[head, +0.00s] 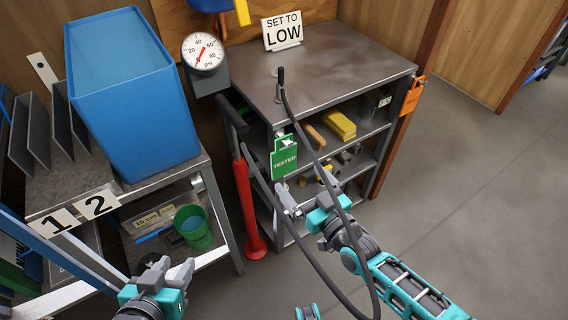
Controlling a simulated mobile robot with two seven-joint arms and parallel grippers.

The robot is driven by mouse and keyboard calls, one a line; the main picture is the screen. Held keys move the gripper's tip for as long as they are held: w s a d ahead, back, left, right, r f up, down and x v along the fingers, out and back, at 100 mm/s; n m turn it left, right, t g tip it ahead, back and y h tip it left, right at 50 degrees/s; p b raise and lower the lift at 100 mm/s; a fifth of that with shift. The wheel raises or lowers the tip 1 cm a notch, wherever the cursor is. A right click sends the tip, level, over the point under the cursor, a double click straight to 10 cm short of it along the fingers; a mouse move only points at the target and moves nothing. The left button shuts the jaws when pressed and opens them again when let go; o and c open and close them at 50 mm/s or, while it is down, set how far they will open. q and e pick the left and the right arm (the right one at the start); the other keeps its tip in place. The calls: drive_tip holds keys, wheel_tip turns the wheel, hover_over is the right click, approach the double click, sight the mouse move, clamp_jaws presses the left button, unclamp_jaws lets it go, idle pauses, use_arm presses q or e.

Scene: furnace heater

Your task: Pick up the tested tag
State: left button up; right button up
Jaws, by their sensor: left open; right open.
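The tested tag (284,161) is green with white lettering reading TESTED. It hangs upright at the front left of the metal shelf unit. My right gripper (286,200) is open, just below the tag in the picture; I cannot tell whether it touches it. A dark cable passes in front of the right arm and close beside the tag. My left gripper (168,268) is open and empty at the lower left, near the green cup (193,228).
A metal shelf unit (340,60) bears a SET TO LOW sign (283,30). A red-based pump with a gauge (203,51) stands left of it. A blue bin (130,95) sits on the left bench. An orange tag (412,96) hangs at right. Floor at right is clear.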

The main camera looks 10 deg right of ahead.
sight(285, 157)
drive_tip(key=x, duration=0.3)
drive_tip(key=shift+f+b, duration=0.1)
drive_tip(key=shift+b, duration=0.2)
drive_tip(key=shift+w+a, duration=0.15)
drive_tip(key=shift+w, duration=0.3)
drive_tip(key=b+x, duration=0.1)
drive_tip(key=x, duration=0.2)
drive_tip(key=shift+w+b, duration=0.35)
drive_tip(key=shift+b, duration=0.05)
drive_tip(key=shift+w+a, duration=0.1)
drive_tip(key=shift+w, duration=0.25)
drive_tip(key=shift+w+r, duration=0.2)
use_arm(q)
drive_tip(key=shift+w+d+f, duration=0.1)
drive_tip(key=shift+d+f, duration=0.35)
drive_tip(key=shift+f, duration=0.25)
use_arm(e)
drive_tip(key=c, duration=1)
drive_tip(key=shift+o, duration=0.2)
drive_tip(key=shift+r, duration=0.1)
